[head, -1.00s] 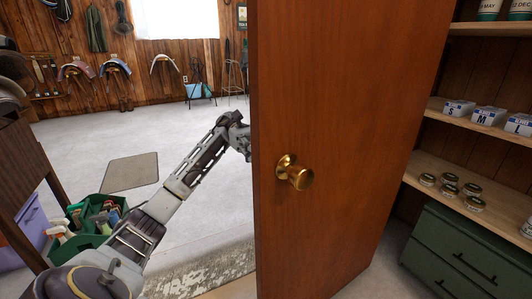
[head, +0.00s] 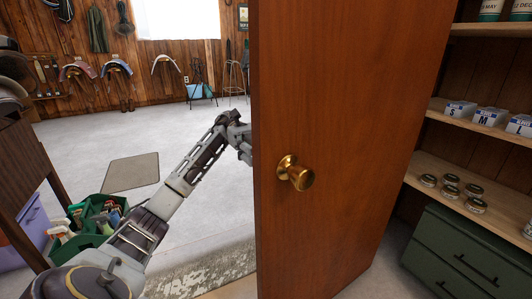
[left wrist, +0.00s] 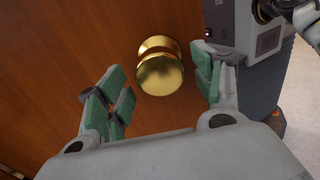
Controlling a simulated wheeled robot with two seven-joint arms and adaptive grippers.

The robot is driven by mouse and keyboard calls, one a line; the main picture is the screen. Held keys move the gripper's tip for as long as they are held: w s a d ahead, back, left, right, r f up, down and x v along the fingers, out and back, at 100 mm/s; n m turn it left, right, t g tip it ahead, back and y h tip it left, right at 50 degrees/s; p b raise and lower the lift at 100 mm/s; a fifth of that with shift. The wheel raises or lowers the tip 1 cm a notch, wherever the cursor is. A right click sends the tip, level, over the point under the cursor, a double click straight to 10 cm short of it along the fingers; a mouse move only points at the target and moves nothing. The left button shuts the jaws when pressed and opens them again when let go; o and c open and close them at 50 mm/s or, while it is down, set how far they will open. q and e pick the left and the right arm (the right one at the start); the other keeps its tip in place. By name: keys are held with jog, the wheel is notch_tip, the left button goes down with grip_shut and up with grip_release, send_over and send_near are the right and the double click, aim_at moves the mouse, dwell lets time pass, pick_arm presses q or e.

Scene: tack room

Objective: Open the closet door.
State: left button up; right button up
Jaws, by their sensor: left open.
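The reddish-brown closet door (head: 335,90) stands open in the head view, its free edge at the left. A round brass knob (head: 296,173) is on the face towards me. My left arm reaches past the free edge, and its gripper is mostly hidden behind the door. In the left wrist view a brass knob (left wrist: 160,73) sits on the door's wood (left wrist: 60,60), apparently on the far face. My left gripper (left wrist: 163,85) is open, with green-padded fingers on either side of this knob; I cannot tell whether they touch it. My right gripper is not in view.
Right of the door are closet shelves (head: 480,140) with labelled boxes and tins, above a green drawer unit (head: 460,250). At the left are a green caddy of bottles (head: 95,240) and a dark wooden piece of furniture (head: 30,180). Open floor with a mat (head: 132,173) lies beyond.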

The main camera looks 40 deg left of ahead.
pick_arm(q)
jog(key=shift+v, duration=2.7)
